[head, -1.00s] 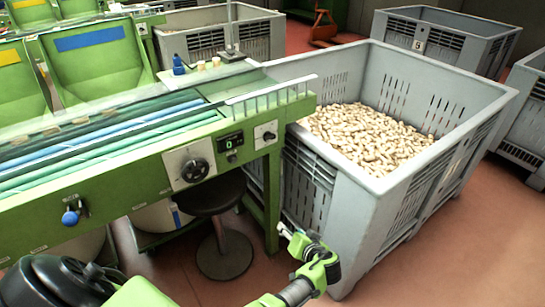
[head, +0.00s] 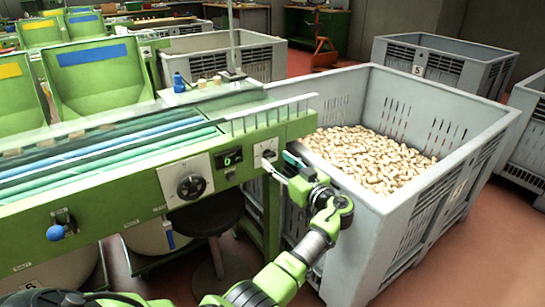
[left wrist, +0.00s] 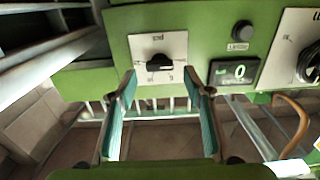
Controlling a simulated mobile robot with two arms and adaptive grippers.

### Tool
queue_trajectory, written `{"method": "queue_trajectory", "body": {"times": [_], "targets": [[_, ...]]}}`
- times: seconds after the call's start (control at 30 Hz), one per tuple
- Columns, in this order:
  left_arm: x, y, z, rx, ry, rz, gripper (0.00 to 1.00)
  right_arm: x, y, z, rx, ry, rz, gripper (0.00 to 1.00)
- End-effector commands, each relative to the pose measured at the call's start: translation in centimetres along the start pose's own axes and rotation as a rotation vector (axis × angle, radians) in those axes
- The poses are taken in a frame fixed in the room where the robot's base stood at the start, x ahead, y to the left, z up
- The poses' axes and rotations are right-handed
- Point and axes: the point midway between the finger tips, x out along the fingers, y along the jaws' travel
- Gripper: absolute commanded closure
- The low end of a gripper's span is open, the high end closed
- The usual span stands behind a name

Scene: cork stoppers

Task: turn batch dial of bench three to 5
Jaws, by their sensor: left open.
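The green bench (head: 120,212) carries a large black dial (head: 191,187) on a white plate, which also shows at the right edge of the left wrist view (left wrist: 311,62). A small black display (head: 231,159) beside it reads 0, also in the left wrist view (left wrist: 235,72). At the bench's right end, a small black knob (left wrist: 160,62) sits on its own white plate (head: 265,149). The labels are too small to read. My left gripper (head: 280,165) is open in front of this plate. In the left wrist view its fingertips (left wrist: 160,76) stand either side of the knob, apparently not touching it.
A grey crate (head: 350,210) full of corks (head: 370,155) stands close right of my left gripper. A dark stool (head: 207,218) is under the bench. A blue-knobbed control (head: 56,232) is at the bench's left. More crates stand behind, with open red floor between.

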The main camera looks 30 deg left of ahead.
Motion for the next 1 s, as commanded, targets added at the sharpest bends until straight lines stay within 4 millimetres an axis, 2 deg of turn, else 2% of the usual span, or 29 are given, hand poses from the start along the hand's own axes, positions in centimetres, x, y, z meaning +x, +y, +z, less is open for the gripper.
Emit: {"method": "queue_trajectory", "body": {"times": [0.1,0.23,0.6,0.73,0.77,1.0], "targets": [[1.9,0.0,0.0,0.002,0.0,-0.001,0.54,0.2,0.0,0.3,0.0,-0.004,0.0,0.6],[3.0,0.0,0.1,0.001,-0.001,0.001,0.54,0.3,0.0,0.5,-0.001,-0.006,0.0,0.6],[3.5,0.0,0.1,0.001,-0.002,0.001,0.54,0.4,0.0,0.5,-0.001,-0.003,0.0,0.6],[3.5,0.0,0.1,0.001,-0.002,0.001,0.88,0.4,0.0,0.5,-0.001,-0.003,0.0,0.6],[3.5,0.0,0.1,0.001,-0.002,0.001,0.93,0.4,0.0,0.5,-0.001,-0.003,0.0,0.6],[3.5,0.0,0.1,0.008,-0.002,0.001,0.93,0.5,0.0,0.5,-0.001,-0.005,-0.001,0.6]]}}
